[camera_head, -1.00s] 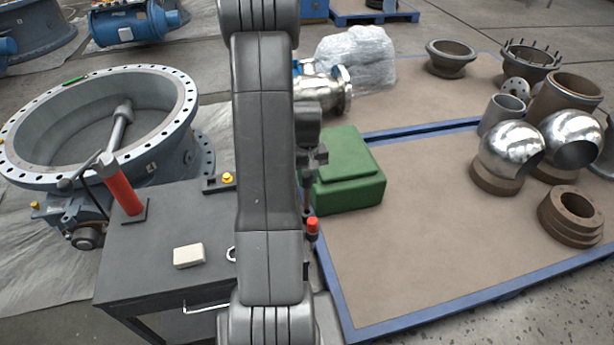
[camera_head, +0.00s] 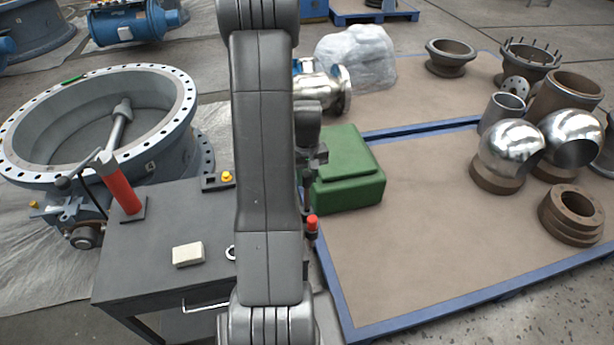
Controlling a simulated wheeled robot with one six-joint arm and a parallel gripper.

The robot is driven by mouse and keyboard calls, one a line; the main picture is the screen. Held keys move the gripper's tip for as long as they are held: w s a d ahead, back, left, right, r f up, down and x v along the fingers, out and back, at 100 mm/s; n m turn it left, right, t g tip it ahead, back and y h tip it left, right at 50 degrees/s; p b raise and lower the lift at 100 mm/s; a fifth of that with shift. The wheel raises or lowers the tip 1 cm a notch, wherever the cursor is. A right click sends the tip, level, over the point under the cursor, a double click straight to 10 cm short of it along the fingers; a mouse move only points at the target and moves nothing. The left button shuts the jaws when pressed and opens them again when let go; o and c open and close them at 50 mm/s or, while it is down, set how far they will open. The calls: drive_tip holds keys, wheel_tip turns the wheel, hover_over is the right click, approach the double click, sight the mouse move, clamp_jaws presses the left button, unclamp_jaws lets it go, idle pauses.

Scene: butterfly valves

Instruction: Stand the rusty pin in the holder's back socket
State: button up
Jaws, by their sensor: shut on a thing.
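My gripper (camera_head: 318,155) is partly hidden behind my own upright arm, above the right side of the dark work cart. It points down. A thin dark upright piece (camera_head: 307,182), which looks like the rusty pin, shows just below the jaws; its lower end is hard to make out. A small red-topped piece (camera_head: 312,223) stands below it at the cart's right edge. A dark block with a yellow knob (camera_head: 227,177) lies at the cart's back, cut off by my arm. The holder and its back socket cannot be made out clearly; my arm covers that part of the cart.
The cart top (camera_head: 150,265) carries a red cylinder (camera_head: 122,190) and a pale block (camera_head: 188,254). A green box (camera_head: 347,175) stands close right of my gripper. A large valve ring (camera_head: 30,175) is at left. Polished balls (camera_head: 502,150) stand on the brown pallet at right.

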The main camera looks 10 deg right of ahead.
sight(307, 208)
drive_tip(key=shift+f, duration=0.15)
drive_tip(key=shift+f+b, duration=0.5)
drive_tip(key=shift+b, duration=0.1)
drive_tip(key=shift+f+b, duration=0.25)
drive_tip(key=shift+b, duration=0.05)
idle(0.9)
drive_tip(key=shift+f+b, duration=4)
drive_tip(key=shift+f, duration=1.15)
drive_tip(key=o, duration=1.5)
drive_tip(key=shift+o, duration=0.2)
drive_tip(key=shift+r, duration=0.1)
